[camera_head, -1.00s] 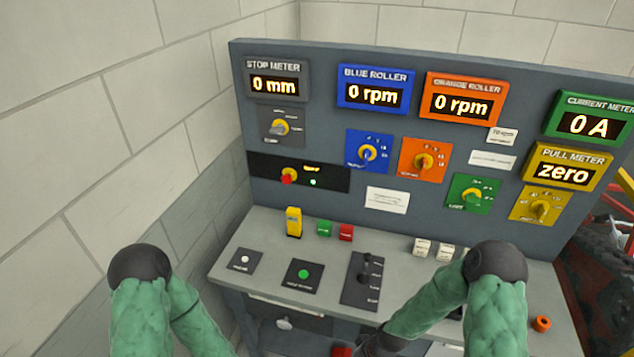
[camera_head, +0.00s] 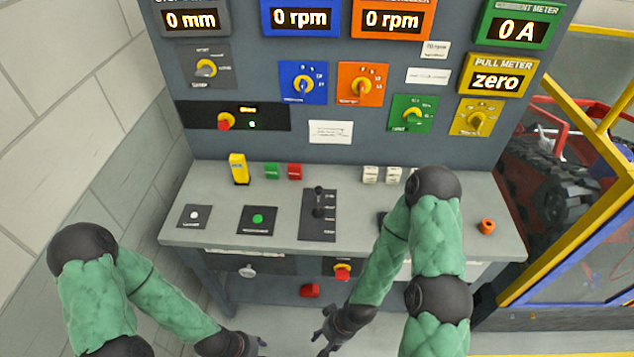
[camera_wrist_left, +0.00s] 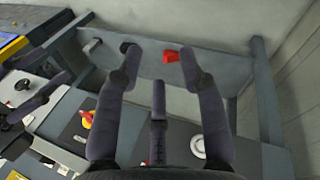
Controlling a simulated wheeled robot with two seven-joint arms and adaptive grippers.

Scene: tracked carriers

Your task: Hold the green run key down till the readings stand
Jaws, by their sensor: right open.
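The round green run key (camera_head: 257,219) sits on a dark plate on the grey bench top, with nothing touching it. The stop meter (camera_head: 191,20) reads 0 mm, the blue roller meter (camera_head: 299,18) and orange roller meter (camera_head: 392,20) 0 rpm, the current meter (camera_head: 517,27) 0 A, and the pull meter (camera_head: 497,78) zero. My right gripper (camera_head: 326,340) is open and empty, in front of the bench and below its top. My left gripper (camera_wrist_left: 159,55) is open and empty in the left wrist view; in the head view the bottom edge cuts it off.
A black lever (camera_head: 318,201) rises right of the green key. A red piece (camera_head: 310,290) lies on the lower shelf. An orange ring (camera_head: 487,226) sits at the bench's right.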

